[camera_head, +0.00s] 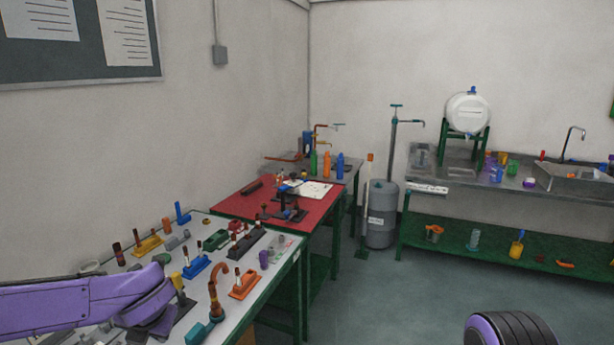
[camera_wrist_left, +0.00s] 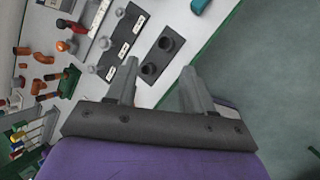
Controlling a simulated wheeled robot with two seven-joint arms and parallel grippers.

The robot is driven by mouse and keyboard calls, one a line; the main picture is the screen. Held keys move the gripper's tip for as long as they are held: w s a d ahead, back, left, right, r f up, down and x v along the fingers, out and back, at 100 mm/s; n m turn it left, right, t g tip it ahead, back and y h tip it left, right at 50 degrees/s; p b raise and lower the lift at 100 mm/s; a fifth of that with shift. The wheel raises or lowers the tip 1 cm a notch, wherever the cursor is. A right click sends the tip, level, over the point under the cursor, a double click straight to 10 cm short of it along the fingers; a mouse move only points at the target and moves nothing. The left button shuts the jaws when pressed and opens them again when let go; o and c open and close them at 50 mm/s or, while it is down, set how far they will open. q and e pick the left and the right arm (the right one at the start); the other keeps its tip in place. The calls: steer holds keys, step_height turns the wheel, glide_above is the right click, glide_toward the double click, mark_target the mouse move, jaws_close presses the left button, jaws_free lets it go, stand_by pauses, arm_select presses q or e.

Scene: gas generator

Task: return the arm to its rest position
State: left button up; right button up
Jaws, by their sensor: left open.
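My left arm (camera_head: 85,303) comes in from the left over the near end of the white-topped bench (camera_head: 185,265). My left gripper (camera_wrist_left: 159,68) is open in the left wrist view, with nothing between its fingers. It is over the bench near its edge, with a dark plate bearing black round fittings (camera_wrist_left: 163,53) beyond the fingertips. In the head view I cannot make out its fingers. A purple and black part of my own body shows at the bottom right. My right gripper is not in view.
The bench holds several coloured fittings, including an orange bent pipe (camera_head: 219,275) close to the arm. A red-topped table (camera_head: 240,204) adjoins it. A grey tank (camera_head: 380,222) and a sink counter (camera_head: 513,187) stand behind. The floor (camera_head: 385,295) right of the bench is clear.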

arm_select(q)
steer(key=s+d+f+m+t+y+b, duration=0.1)
steer(key=s+f+m+t+b, duration=0.1)
steer(key=f+m, duration=0.75)
steer(key=s+d+f+m+t+b, duration=0.1)
steer(key=s+d+f+m+b, duration=0.15)
steer(key=f+m, duration=0.7)
steer(key=s+a+f+m+g+h+b, duration=0.1)
steer(key=s+f+m+g+b, duration=0.3)
steer(key=s+f+m, duration=0.6)
steer(key=s+a+f, duration=0.1)
steer(key=s+f, duration=1)
steer(key=s, duration=0.3)
steer(key=shift+s+a+f+h, duration=0.15)
steer(key=shift+a+h, duration=0.05)
steer(key=shift+h, duration=0.2)
